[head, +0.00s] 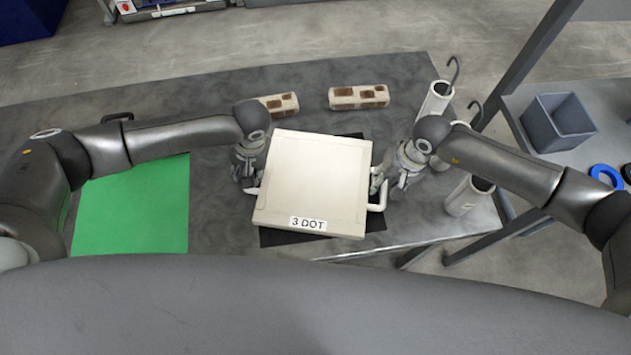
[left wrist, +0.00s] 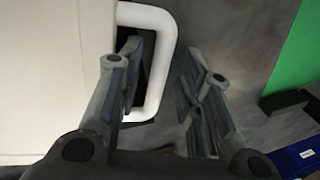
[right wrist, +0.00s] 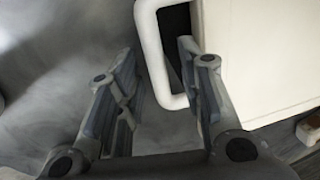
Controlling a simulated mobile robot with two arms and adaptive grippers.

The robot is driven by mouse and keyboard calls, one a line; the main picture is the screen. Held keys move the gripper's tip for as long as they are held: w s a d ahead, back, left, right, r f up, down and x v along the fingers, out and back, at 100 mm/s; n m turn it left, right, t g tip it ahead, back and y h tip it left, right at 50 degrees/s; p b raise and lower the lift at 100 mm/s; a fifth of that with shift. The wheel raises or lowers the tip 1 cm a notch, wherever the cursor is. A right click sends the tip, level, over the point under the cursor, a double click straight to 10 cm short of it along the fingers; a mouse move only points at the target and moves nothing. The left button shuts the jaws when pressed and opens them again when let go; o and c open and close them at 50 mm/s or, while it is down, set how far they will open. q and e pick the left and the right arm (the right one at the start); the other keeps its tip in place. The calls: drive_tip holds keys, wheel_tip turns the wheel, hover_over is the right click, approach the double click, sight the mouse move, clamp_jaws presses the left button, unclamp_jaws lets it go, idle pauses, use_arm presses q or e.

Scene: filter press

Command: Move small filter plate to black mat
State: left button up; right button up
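A pale square filter plate (head: 313,180) labelled "3 DOT" is over the black mat (head: 280,238) in the head view. The mat's edges show around it; whether the plate touches the mat is hard to tell. My left gripper (head: 249,183) is at the plate's left handle. In the left wrist view its open fingers (left wrist: 160,85) stand on either side of the white handle (left wrist: 163,65), with a gap. My right gripper (head: 380,182) is at the right handle (head: 381,197). In the right wrist view its open fingers (right wrist: 158,85) straddle that handle with a gap.
A green mat (head: 135,210) lies left on the grey table. Two bricks (head: 358,96) lie behind the plate. White cylinders (head: 468,196) stand at the right edge, near my right arm. A grey bin (head: 557,122) and blue ring (head: 605,176) are on a side shelf.

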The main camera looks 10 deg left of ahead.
drive_tip(key=shift+r, duration=0.15)
use_arm(q)
drive_tip(key=v, duration=1.2)
use_arm(e)
wheel_tip(320, 180, up, 12)
drive_tip(key=d, duration=0.2)
drive_tip(key=shift+f, duration=0.25)
drive_tip(key=shift+d, duration=0.1)
